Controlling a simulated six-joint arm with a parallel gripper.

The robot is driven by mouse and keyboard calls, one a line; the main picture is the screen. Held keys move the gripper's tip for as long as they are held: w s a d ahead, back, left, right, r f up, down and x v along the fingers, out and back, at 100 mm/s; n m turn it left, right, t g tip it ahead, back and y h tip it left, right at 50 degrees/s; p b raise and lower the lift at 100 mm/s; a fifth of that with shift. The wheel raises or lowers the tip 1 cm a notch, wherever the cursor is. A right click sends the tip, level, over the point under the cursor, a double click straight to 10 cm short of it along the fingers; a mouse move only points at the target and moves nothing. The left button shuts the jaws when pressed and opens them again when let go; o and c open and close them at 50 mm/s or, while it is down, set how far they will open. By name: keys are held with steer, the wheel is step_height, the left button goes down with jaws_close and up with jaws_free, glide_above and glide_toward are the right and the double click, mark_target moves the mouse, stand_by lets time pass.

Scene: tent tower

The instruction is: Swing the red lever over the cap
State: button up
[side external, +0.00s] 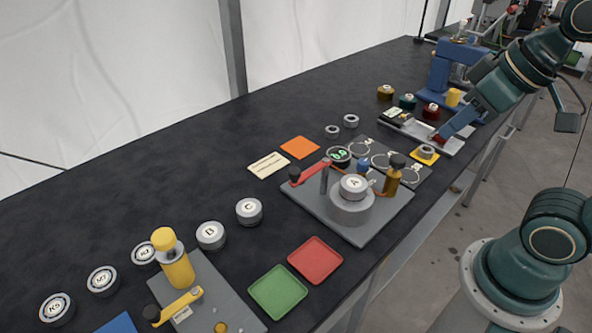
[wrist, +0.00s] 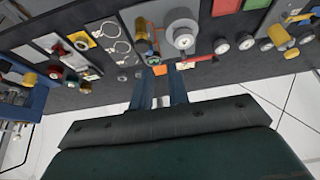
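The red lever (side external: 311,172) has a black knob at its left end and sits on a grey base plate (side external: 310,205). It points left, away from the cap. The silver cap (side external: 355,184), marked A, sits on a round grey body on the same plate, right of the lever; it also shows in the wrist view (wrist: 183,41). In the wrist view the red lever (wrist: 199,58) lies just below the cap. My gripper (wrist: 161,88) has its two blue fingers apart with nothing held. In the side view my gripper (side external: 455,127) is far right of the lever, near a white tray.
An amber bottle-like part (side external: 393,178) and a blue part (side external: 362,165) stand near the cap. Red (side external: 315,260) and green (side external: 278,292) trays lie in front. A yellow-topped fixture (side external: 177,262) stands at left.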

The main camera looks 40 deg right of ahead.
steer(key=w+a+n, duration=0.1)
steer(key=w+a, duration=0.1)
steer(key=w, duration=0.2)
steer(key=w+a+r, duration=0.1)
steer(key=w+a, duration=0.1)
steer(key=w, duration=0.2)
steer(key=w+a+n+g+y, duration=0.1)
steer(key=w+a, duration=0.1)
steer(key=w, duration=0.2)
steer(key=shift+w+a+r+n, duration=0.1)
steer(key=shift+r+n, duration=0.2)
steer(key=shift+r, duration=0.1)
jaws_close()
steer(key=w+a+f+n+g, duration=0.1)
steer(key=w+a+f, duration=0.3)
steer(key=w+a, duration=0.6)
steer(key=shift+w+f+n+y, duration=0.2)
steer(key=shift+w+n+y, duration=0.1)
steer(key=shift+n, duration=0.4)
step_height(320, 180, down, 9)
steer(key=shift+s+d+f, duration=0.2)
steer(key=shift+s, duration=0.2)
steer(key=shift+s, duration=0.15)
